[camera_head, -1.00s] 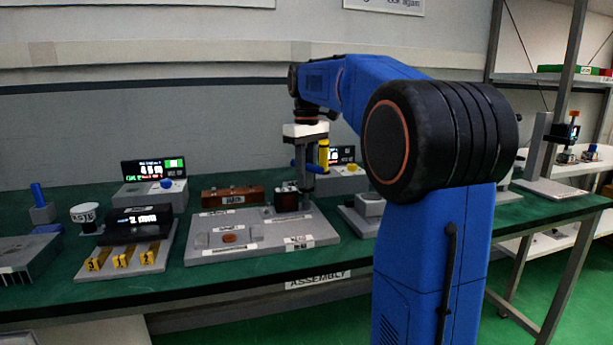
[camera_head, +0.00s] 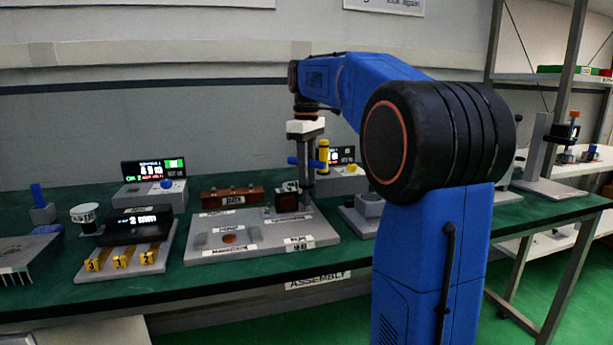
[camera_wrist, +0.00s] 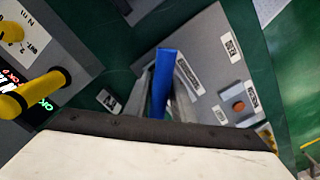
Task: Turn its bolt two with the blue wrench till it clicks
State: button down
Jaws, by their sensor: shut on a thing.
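My gripper (camera_head: 308,172) points down over the back right of the grey assembly plate (camera_head: 205,244). It is shut on the blue wrench (camera_head: 292,160), whose blue ends stick out on both sides of the fingers. In the wrist view the blue wrench (camera_wrist: 165,80) stands between the two grey fingers. A small dark block (camera_head: 286,202) sits on the plate just left of and below the fingers. Bolt two cannot be told apart. The wrench's lower end and its contact with any bolt are not clear.
A display box (camera_head: 152,170) with green and white readings stands back left. A brown rack (camera_head: 232,196) lies behind the plate. A yellow cylinder (camera_head: 323,150) stands close right of the gripper. A yellow-tabbed stand (camera_head: 125,258) is on the left. The plate's front left holds an orange disc (camera_head: 229,239).

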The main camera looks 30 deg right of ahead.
jog(key=shift+r, duration=3.85)
